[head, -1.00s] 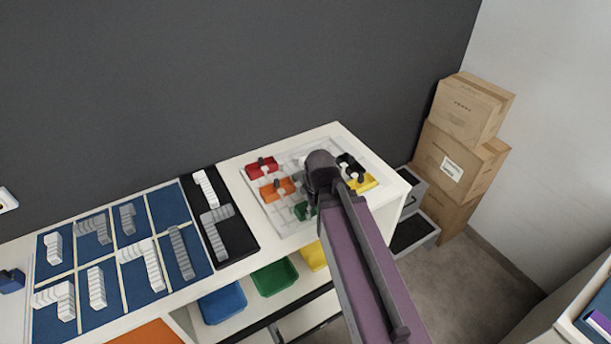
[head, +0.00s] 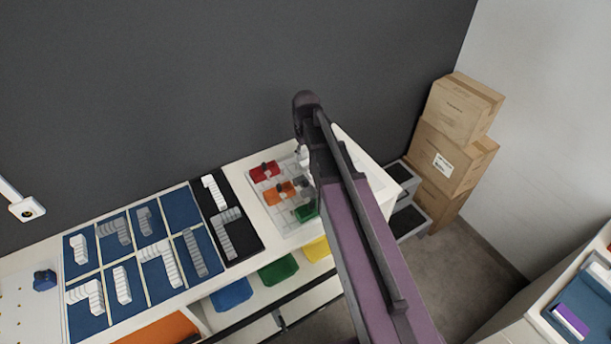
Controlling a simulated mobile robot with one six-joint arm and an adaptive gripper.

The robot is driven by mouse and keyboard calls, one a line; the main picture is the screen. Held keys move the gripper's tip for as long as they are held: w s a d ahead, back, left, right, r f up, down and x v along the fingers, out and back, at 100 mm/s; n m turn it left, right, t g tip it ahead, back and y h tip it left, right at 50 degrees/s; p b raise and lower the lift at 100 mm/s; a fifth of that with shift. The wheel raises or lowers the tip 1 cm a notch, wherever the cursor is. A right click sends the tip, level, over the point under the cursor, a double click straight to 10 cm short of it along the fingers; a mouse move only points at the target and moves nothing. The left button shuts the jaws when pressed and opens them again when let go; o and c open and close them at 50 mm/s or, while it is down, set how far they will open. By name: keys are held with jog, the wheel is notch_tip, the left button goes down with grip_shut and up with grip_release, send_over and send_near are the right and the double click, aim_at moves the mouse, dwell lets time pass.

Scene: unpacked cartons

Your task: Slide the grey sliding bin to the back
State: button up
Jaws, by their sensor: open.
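The white tray (head: 288,228) on the white cabinet holds small coloured bins with dark handles. The red bin (head: 264,171), orange bin (head: 279,193) and green bin (head: 305,212) show to the left of my arm. A small greyish piece (head: 301,184) shows beside the orange bin; I cannot tell for sure that it is the grey sliding bin. My gripper (head: 304,158) is partly seen over the tray's back part, beside my dark wrist, and is open. I cannot tell whether it touches anything. My arm hides the tray's right part.
A black board (head: 229,229) and a blue compartment board (head: 105,285) with stepped blocks lie left of the tray. Blue, green and yellow bins sit on the shelf below. Grey crates (head: 409,218) and stacked cartons (head: 452,150) stand right. A dark wall (head: 180,80) is behind.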

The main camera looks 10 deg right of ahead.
aim_at(306, 180)
jog(key=shift+w+f, duration=0.1)
jog(key=shift+f, duration=0.05)
dwell(0.4)
notch_tip(306, 180, down, 13)
jog(key=b, duration=1.4)
jog(key=shift+f, duration=0.2)
grip_shut()
